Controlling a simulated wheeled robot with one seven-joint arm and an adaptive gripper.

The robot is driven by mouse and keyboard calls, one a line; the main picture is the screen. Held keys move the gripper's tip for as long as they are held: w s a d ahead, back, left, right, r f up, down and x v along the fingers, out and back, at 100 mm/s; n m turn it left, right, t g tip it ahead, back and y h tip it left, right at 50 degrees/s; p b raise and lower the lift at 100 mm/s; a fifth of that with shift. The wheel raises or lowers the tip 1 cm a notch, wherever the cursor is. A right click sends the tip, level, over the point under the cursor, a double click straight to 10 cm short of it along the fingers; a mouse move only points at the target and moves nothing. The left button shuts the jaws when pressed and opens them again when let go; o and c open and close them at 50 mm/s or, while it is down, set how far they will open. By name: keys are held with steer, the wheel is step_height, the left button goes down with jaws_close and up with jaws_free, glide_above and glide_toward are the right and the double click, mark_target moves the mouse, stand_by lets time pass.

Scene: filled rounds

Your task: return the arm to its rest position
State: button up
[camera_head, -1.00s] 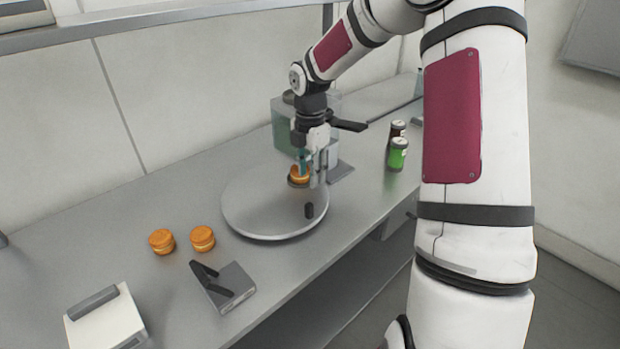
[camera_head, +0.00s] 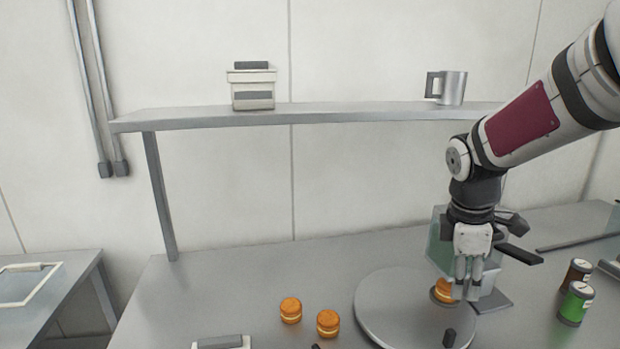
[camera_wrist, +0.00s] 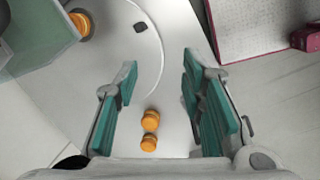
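My arm reaches in from the right in the head view. My gripper (camera_head: 467,294) points down over the right part of a round grey plate (camera_head: 385,305). In the wrist view my gripper (camera_wrist: 160,90) has its teal-padded fingers wide apart with nothing between the pads. An orange filled round (camera_head: 443,291) is on the plate, partly behind the fingers in the head view. In the wrist view this round (camera_wrist: 80,24) lies at top left, apart from the fingers. Two more rounds, (camera_head: 290,310) and (camera_head: 328,322), sit on the counter left of the plate.
A greenish clear container (camera_head: 440,245) stands behind my gripper. A brown jar (camera_head: 577,274) and a green jar (camera_head: 575,303) stand to the right. A shelf (camera_head: 330,115) above holds a white box (camera_head: 252,90) and a metal mug (camera_head: 452,88). The counter's back left is clear.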

steer(key=s+a+r+m+t+y, duration=0.1)
steer(key=s+a+r+m+t, duration=0.1)
steer(key=s+a+r+m, duration=0.2)
steer(key=s+a+r+m+t+y, duration=0.1)
steer(key=s+a+r+m, duration=0.3)
steer(key=s+m, duration=0.6)
steer(key=s+a+t, duration=0.1)
steer(key=s, duration=0.4)
steer(key=shift+s+r+t, duration=0.25)
steer(key=shift+r+t, duration=0.05)
steer(key=shift+r, duration=0.1)
